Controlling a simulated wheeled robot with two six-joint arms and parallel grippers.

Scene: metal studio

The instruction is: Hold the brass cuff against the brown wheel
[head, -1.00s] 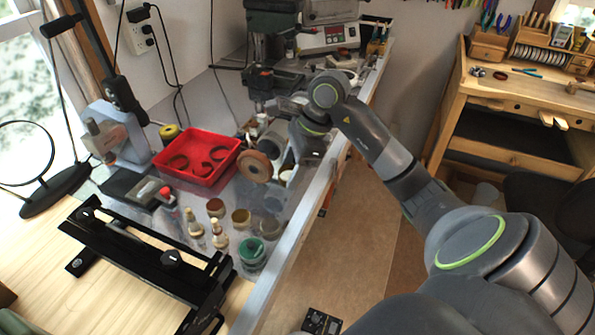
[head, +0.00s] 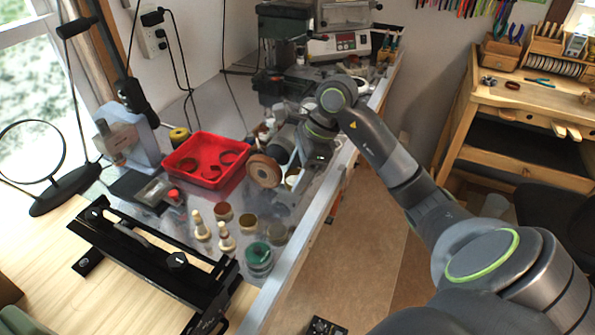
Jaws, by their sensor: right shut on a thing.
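The brown wheel (head: 264,171) stands on edge on the metal-topped bench, just right of the red tray, in the head view. My right gripper (head: 294,152) reaches in from the right, close behind and to the right of the wheel. It is shut on the brass cuff, which is mostly hidden by the gripper and wheel. I cannot tell whether the cuff touches the wheel. My left gripper is not in view.
The red tray (head: 176,172) holds several dark curved bands. Small pots, two light wooden pegs (head: 226,237) and a green-topped jar (head: 259,259) stand in front of the wheel. A black frame (head: 150,250) lies front left. A drill press (head: 285,50) stands behind.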

